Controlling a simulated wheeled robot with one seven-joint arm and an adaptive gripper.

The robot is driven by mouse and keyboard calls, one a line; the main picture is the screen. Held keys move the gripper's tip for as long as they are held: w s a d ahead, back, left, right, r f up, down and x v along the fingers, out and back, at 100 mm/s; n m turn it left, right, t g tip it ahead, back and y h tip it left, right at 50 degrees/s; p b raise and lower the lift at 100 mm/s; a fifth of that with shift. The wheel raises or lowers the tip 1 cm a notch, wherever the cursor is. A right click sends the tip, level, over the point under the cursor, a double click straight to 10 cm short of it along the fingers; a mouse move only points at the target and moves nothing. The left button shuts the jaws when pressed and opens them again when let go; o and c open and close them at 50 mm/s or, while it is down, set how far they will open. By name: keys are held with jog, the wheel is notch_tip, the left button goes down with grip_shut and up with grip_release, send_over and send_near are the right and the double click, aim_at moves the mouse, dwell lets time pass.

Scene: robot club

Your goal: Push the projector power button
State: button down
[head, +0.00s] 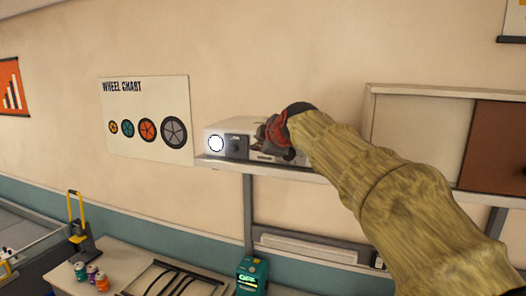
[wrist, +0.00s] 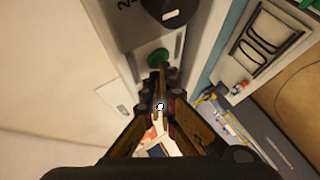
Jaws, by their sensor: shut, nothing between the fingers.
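The white projector (head: 245,126) sits on a wall shelf, with a bright round lens (head: 215,143) at its left. In the wrist view, the pale projector face (wrist: 122,32) carries a round green button (wrist: 158,56) and a larger dark knob (wrist: 173,9). My gripper (head: 268,134) is in front of the projector's right part and hides some of it. In the wrist view, my gripper (wrist: 161,72) is shut and empty, its fingertips just below the green button. I cannot tell whether they touch it. The button cannot be made out in the head view.
The narrow shelf (head: 215,162) projects from the wall under the projector. A framed board (head: 420,128) hangs to the right, and a wheel chart (head: 146,115) to the left. Below stand a worktop (head: 122,276) with several small cans and a green device (head: 252,274).

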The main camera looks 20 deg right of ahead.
jog(key=shift+s+a+b, duration=0.15)
jog(key=shift+s+b, duration=0.15)
jog(key=shift+b, duration=0.1)
jog(key=s+a+b, duration=0.2)
jog(key=s+a, duration=0.1)
jog(key=s, duration=0.2)
jog(key=shift+a+b, duration=0.3)
jog(key=shift+b, duration=0.05)
jog(key=shift+w, duration=0.1)
dwell(0.3)
